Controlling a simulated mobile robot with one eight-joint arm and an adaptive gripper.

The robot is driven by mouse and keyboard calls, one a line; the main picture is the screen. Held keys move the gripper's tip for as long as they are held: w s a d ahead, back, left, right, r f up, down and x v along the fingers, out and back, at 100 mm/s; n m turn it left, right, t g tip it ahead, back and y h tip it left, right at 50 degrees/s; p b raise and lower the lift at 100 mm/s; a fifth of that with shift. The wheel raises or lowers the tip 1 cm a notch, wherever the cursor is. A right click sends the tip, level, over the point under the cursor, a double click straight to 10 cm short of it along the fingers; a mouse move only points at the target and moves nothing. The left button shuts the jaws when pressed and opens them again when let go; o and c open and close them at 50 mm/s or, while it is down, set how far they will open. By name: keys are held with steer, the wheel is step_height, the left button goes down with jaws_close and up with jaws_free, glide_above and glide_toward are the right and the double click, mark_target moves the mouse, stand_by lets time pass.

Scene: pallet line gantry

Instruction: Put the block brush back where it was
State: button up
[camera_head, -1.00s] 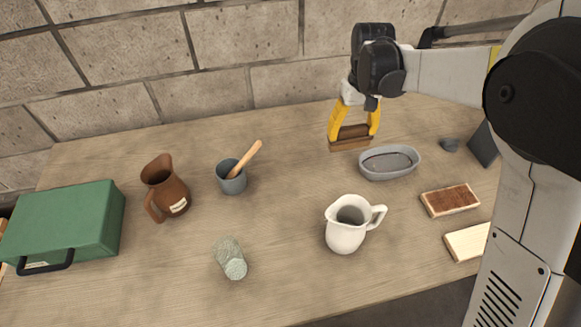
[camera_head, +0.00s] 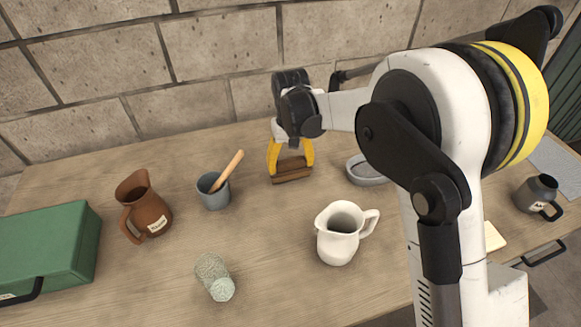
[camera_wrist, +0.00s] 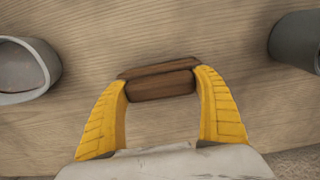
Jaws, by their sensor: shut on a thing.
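The block brush (camera_head: 292,174) is a small brown wooden block, between the yellow fingers of my gripper (camera_head: 290,163). My gripper is shut on it, near the back of the wooden table between the grey mortar and the grey oval dish. In the wrist view the brush (camera_wrist: 158,80) lies crosswise between the two fingertips (camera_wrist: 160,82). I cannot tell whether its underside touches the table or hangs just above it. Its bristles are hard to make out.
A grey mortar with a wooden pestle (camera_head: 214,194) stands to the left, a grey oval dish (camera_head: 364,172) to the right. A white jug (camera_head: 338,240), brown pitcher (camera_head: 147,214), greenish cylinder (camera_head: 214,277) and green case (camera_head: 45,245) stand around. Bare wood lies before the brush.

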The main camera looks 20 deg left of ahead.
mark_target(291, 160)
steer(key=shift+f, duration=0.15)
steer(key=o, duration=1.2)
steer(key=shift+f, duration=0.15)
step_height(291, 160, up, 12)
steer(key=p, duration=0.4)
steer(key=s+d+r+m+t, duration=0.1)
steer(key=s+d+r, duration=0.1)
steer(key=d+r, duration=0.65)
steer(key=s+d+r+m+t, duration=0.1)
steer(key=s+d+m+t, duration=0.1)
steer(key=s+d, duration=0.6)
steer(key=s+d+r+m+t, duration=0.2)
steer(key=s+d, duration=0.1)
steer(key=d, duration=0.9)
steer(key=s+d+f+m+t, duration=0.1)
steer(key=s+d+f+t, duration=0.1)
steer(key=s+d, duration=0.4)
steer(key=shift+s+f, duration=0.55)
steer(key=shift+f, duration=0.2)
